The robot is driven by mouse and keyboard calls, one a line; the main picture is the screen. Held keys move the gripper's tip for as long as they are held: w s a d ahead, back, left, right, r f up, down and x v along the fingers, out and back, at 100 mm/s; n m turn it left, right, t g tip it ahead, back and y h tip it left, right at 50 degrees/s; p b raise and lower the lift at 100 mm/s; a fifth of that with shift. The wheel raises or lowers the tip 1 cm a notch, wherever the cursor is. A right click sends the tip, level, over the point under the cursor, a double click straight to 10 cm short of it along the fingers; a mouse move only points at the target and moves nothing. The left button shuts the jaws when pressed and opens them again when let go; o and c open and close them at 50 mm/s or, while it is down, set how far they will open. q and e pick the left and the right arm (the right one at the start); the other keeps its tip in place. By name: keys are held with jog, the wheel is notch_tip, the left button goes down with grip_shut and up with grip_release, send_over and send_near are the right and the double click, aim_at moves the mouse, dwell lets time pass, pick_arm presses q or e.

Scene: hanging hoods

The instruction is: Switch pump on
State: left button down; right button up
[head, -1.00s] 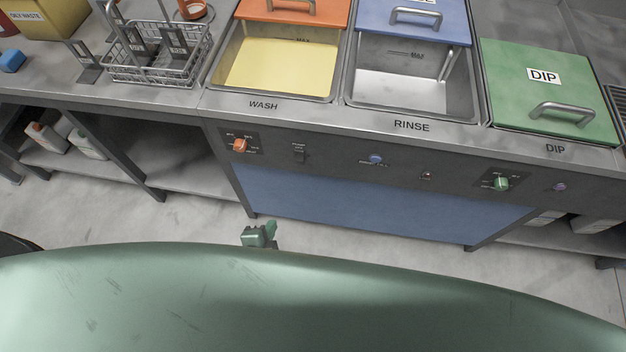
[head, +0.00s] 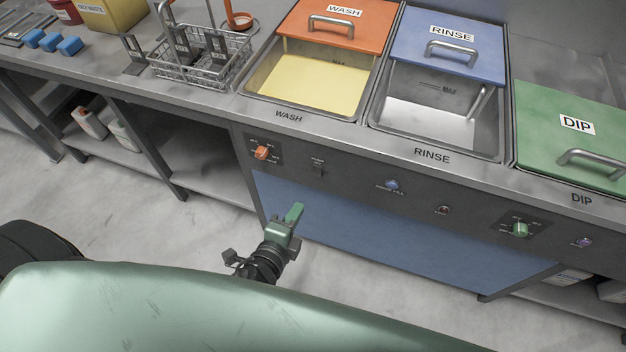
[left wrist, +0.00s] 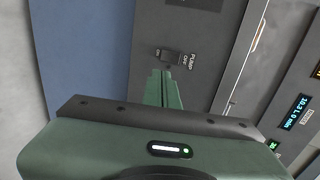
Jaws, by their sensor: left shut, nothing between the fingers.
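The pump switch (head: 317,170) is a small dark rocker on the grey front panel, below the WASH tank and right of the orange knob. In the left wrist view the switch (left wrist: 169,57) sits just beyond my fingertips, with PUMP, OFF and ON lettering beside it. Its position, on or off, is too small to tell. My left gripper (head: 296,209), with green fingers, is shut and empty, in front of the blue lower panel and below the switch in the head view. In the left wrist view its fingertips (left wrist: 164,76) point at the switch; contact cannot be told.
An orange knob (head: 262,152), a blue button (head: 391,184), a small red control (head: 442,210) and a green knob (head: 520,229) share the panel. The WASH tank (head: 262,88) and RINSE tank (head: 388,128) stand above, partly open. A wire basket (head: 205,68) is on the counter.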

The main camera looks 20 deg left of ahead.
aim_at(317, 175)
pick_arm(q)
jog(key=x, duration=0.8)
jog(key=r+p+x, duration=0.1)
jog(key=x, duration=0.3)
jog(key=shift+w, duration=0.4)
